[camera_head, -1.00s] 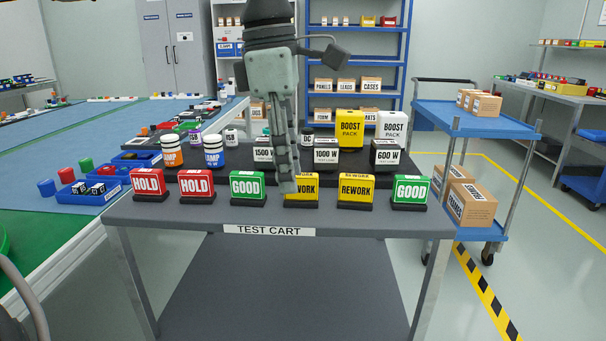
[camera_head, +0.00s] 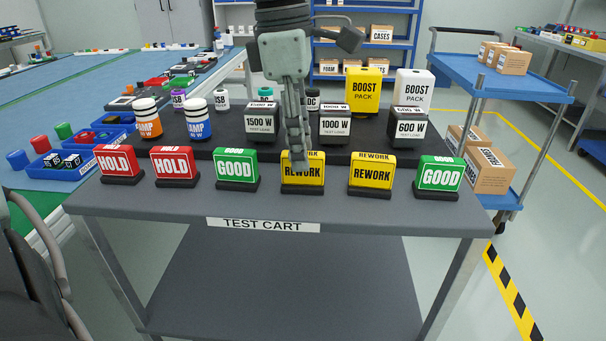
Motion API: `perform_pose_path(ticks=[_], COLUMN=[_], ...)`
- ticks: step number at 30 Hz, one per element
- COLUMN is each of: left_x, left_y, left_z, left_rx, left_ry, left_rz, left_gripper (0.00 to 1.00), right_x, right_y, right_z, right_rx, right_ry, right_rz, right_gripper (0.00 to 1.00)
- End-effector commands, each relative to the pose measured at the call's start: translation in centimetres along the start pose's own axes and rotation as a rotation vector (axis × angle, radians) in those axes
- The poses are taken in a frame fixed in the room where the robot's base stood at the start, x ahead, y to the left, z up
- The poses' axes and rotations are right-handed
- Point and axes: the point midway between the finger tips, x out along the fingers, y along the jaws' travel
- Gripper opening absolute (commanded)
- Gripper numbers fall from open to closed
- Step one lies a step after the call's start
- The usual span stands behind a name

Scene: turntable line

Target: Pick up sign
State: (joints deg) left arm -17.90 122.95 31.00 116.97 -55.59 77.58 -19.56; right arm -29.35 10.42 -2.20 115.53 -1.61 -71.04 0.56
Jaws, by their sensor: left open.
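A front row of block signs on dark bases stands on the grey test cart (camera_head: 150,202). From left they are two red HOLD signs (camera_head: 117,161) (camera_head: 173,162), a green GOOD sign (camera_head: 236,168), two yellow REWORK signs (camera_head: 314,174) (camera_head: 371,174) and another green GOOD sign (camera_head: 440,175). My left gripper (camera_head: 297,168) points down at the left REWORK sign, its fingers covering part of the sign's upper face. It is open. I cannot tell whether it touches the sign. My right gripper is not in view.
Behind the signs, a dark raised shelf holds lamp jars (camera_head: 197,119), several test loads (camera_head: 335,125) and two boost packs (camera_head: 363,92). Blue bins (camera_head: 70,178) lie at left. A blue trolley (camera_head: 500,78) with boxes stands at right. The cart's front strip is clear.

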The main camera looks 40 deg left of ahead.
Motion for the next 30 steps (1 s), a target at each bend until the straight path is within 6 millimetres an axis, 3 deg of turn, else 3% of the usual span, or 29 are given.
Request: perform_pose_path(ticks=[6,14,24,30], left_x=[2.5,2.7,2.6,2.6], left_y=[-0.1,-0.1,-0.1,-0.1], left_z=[0.0,0.0,0.0,0.1], left_rx=[-0.002,-0.002,-0.002,-0.002], left_ry=[0.000,-0.001,-0.001,-0.001], left_rz=[-0.001,0.001,0.001,0.002], left_gripper=[0.41,0.40,0.00,0.00], right_x=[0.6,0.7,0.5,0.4], right_y=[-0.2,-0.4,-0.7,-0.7], right_z=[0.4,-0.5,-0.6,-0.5], right_rx=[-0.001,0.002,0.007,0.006], right_ry=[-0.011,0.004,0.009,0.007], right_rz=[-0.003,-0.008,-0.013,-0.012], right_gripper=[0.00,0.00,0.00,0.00])
